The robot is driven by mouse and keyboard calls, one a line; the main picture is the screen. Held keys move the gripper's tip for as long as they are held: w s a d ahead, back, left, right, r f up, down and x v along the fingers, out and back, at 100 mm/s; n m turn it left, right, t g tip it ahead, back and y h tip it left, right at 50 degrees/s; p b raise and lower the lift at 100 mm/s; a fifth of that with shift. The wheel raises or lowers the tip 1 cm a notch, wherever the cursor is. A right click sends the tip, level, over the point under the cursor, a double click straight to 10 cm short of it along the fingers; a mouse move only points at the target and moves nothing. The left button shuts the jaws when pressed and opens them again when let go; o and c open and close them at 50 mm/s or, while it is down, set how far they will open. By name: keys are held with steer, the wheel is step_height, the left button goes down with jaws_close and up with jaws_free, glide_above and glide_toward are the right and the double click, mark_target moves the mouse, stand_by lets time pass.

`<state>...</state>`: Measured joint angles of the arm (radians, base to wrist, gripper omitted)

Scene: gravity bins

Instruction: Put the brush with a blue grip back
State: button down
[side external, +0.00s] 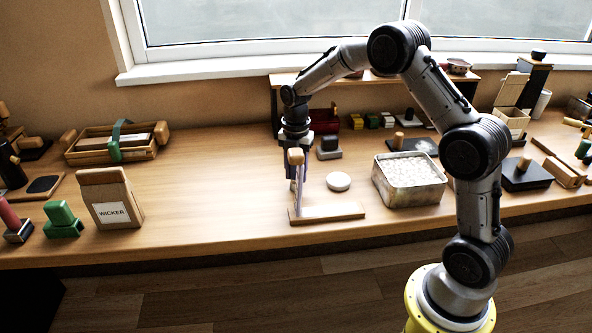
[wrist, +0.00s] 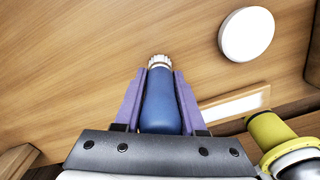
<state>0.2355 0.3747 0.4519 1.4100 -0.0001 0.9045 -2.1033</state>
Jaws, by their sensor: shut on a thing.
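The brush with a blue grip (wrist: 160,104) is between the two purple fingers of my gripper (wrist: 153,88), which is shut on its grip. Its pale ribbed end (wrist: 160,62) points away from the wrist camera. In the side external view my gripper (side external: 299,168) is above the table's front part, and I cannot make out the blue grip there. A low wooden frame with a pale panel (side external: 338,210) lies just below my gripper; it also shows in the wrist view (wrist: 235,103), right of the brush. A wooden block (side external: 295,157) appears in front of my fingers; what it belongs to is unclear.
A round white disc (side external: 338,181) lies right of my gripper. A metal bin of white pieces (side external: 383,190) stands farther right. A paper bag marked WICKER (side external: 110,198) and a green block (side external: 62,220) stand left. The table between bag and gripper is clear.

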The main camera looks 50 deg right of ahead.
steer(key=shift+c, duration=2)
jaws_free()
steer(key=shift+f, duration=0.1)
step_height(320, 180, up, 14)
steer(key=shift+f, duration=0.1)
